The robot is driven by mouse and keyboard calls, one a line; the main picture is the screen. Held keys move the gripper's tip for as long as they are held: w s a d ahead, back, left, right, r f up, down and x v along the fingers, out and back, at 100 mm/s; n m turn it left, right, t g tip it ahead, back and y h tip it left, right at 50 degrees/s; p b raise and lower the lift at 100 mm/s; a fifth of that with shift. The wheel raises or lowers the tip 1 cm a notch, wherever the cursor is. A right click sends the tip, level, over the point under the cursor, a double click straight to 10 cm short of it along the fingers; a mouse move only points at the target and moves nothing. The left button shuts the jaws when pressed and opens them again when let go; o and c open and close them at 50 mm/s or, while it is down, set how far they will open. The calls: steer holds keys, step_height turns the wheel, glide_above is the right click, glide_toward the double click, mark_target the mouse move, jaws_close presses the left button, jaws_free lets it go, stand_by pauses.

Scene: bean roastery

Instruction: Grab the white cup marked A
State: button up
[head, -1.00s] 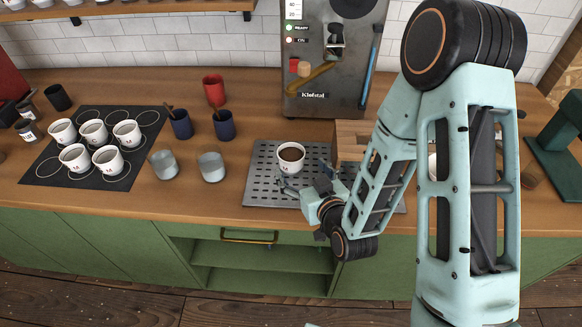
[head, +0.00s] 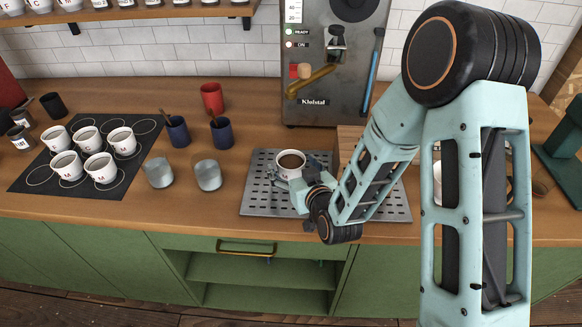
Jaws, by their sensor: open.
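A white cup (head: 287,174) with dark liquid in it stands upright on the perforated metal tray (head: 258,196). Its red mark is too small and partly covered to read. My gripper (head: 285,184) is open and low at the front right of this cup, very close to it. I cannot tell whether the fingers touch it or reach around it. Several white cups stand on the dark mat at left, such as one cup (head: 103,169) whose letter looks like M. Another white vessel (head: 437,183) is mostly hidden behind my arm.
Two grey cups (head: 207,176) stand left of the tray. Behind them are two dark blue cups (head: 222,133) with sticks or spoons and a red cup (head: 212,97). The coffee machine (head: 325,85) rises behind the tray, and a wooden box (head: 346,147) is at its right.

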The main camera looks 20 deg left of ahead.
steer(key=shift+x, duration=0.95)
steer(key=shift+s, duration=0.1)
steer(key=c, duration=1.5)
steer(key=shift+c, duration=1.2)
steer(key=shift+r, duration=0.2)
